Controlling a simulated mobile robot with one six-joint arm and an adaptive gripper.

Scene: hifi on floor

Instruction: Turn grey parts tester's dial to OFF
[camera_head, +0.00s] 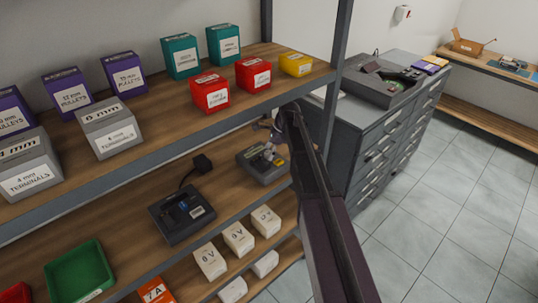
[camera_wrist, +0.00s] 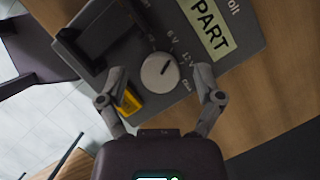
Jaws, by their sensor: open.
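The grey parts tester (camera_head: 258,168) sits on the middle shelf at the right end, partly hidden by my arm in the head view. In the wrist view the tester (camera_wrist: 232,58) fills the upper middle, with a pale "PART" label. Its round light-grey dial (camera_wrist: 158,76) has a dark pointer mark aimed up and right, toward the 6 V and 12 V lettering. Small lettering lower right of the dial is hard to read. My gripper (camera_wrist: 160,78) is open, with one finger either side of the dial. I cannot tell whether they touch it.
A yellow piece (camera_wrist: 130,102) lies beside the left finger, by the tester's edge. A dark charger-like device (camera_head: 181,212) stands left on the same shelf. The upper shelf (camera_head: 178,112) above holds labelled boxes. A metal post (camera_head: 333,95) stands close right of my arm.

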